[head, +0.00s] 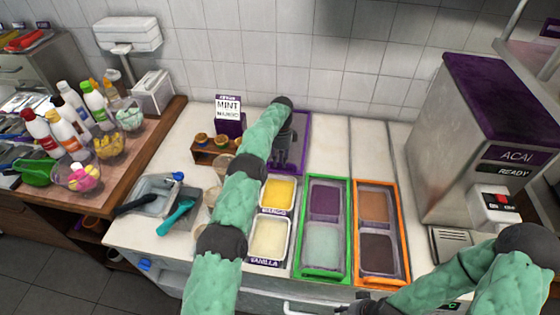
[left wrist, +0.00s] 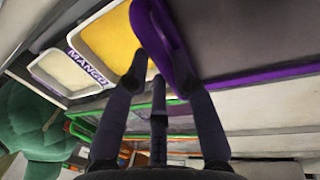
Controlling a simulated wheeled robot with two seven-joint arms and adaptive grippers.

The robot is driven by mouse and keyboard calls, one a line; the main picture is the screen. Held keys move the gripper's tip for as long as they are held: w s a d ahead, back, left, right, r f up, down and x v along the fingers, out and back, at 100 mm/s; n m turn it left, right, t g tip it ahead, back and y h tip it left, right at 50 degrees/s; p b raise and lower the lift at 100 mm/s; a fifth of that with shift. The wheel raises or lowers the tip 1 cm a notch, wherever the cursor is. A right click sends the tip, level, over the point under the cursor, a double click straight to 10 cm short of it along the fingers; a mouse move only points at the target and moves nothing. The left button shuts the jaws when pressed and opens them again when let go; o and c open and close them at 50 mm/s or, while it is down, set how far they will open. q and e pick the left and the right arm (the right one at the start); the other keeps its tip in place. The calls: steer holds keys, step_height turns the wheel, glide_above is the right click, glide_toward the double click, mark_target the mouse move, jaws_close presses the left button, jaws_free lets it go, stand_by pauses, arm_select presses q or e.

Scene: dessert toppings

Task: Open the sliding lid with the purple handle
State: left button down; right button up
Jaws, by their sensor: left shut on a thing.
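The sliding lid (head: 301,128) has a purple edge and lies at the back of the counter, behind the yellow mango tub (head: 278,193). The mango tub and the pale vanilla tub (head: 269,238) in front of it are uncovered. My left gripper (head: 283,160) is over the lid's front part and hides much of it. In the left wrist view, the gripper (left wrist: 162,72) is shut on the purple handle (left wrist: 163,35), with the grey lid panel (left wrist: 225,35) beside it. My right gripper (head: 358,306) is partly seen at the bottom edge; its jaws are unclear.
Green-framed tubs (head: 301,271) and orange-framed tubs (head: 404,262) stand to the right. The acai machine (head: 462,140) is at far right. Counter right of the lid is clear.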

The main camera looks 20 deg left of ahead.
arm_select(q)
steer(key=c, duration=1)
jaws_free()
steer(key=shift+r, duration=0.1)
step_height(320, 180, up, 10)
steer(key=shift+f, duration=0.1)
